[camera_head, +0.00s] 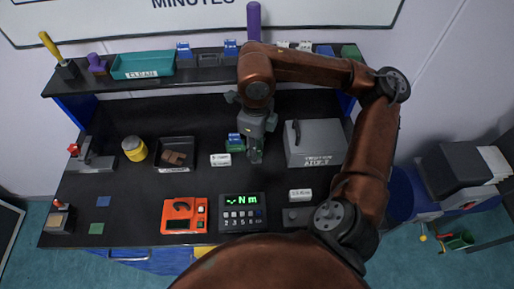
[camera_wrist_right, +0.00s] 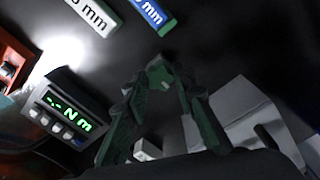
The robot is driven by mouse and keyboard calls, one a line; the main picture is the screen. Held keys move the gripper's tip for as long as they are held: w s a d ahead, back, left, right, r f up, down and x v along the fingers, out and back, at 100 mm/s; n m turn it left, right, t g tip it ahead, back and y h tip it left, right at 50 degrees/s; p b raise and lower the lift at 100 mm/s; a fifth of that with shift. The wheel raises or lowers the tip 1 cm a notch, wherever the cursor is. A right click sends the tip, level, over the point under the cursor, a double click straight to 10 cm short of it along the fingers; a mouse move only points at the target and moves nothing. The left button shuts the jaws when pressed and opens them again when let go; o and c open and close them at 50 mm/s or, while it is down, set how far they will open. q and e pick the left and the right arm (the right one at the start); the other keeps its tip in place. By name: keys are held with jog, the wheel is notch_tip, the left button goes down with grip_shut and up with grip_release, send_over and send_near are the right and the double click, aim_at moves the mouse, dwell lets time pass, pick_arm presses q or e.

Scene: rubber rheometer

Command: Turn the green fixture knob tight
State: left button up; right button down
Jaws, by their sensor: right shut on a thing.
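My right gripper (camera_head: 255,156) points down over the black bench, left of a grey box. In the right wrist view the gripper (camera_wrist_right: 160,82) has its two dark green fingers closed in around a small green piece at their tips. This piece looks like the green fixture knob (camera_wrist_right: 160,75); it is mostly hidden by the fingers. In the head view I cannot make the knob out behind the gripper. The torque display (camera_head: 243,200) shows dashes and "Nm"; it also shows in the wrist view (camera_wrist_right: 63,108). My left gripper is not in view.
The grey box (camera_head: 316,136) stands right of the gripper. A white label block (camera_head: 220,160) and a blue-green block (camera_head: 236,137) are close by. An orange device (camera_head: 184,214) stands front left. A black tray (camera_head: 176,142) and yellow jar (camera_head: 134,149) stand left. A shelf runs behind.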

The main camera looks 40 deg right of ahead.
jog(key=shift+m, duration=1.2)
jog(key=shift+r+m+p, duration=0.1)
jog(key=shift+m+p, duration=0.25)
jog(key=shift+m, duration=0.45)
jog(key=m, duration=0.3)
jog(key=c, duration=1.8)
grip_release()
jog(key=shift+o, duration=0.2)
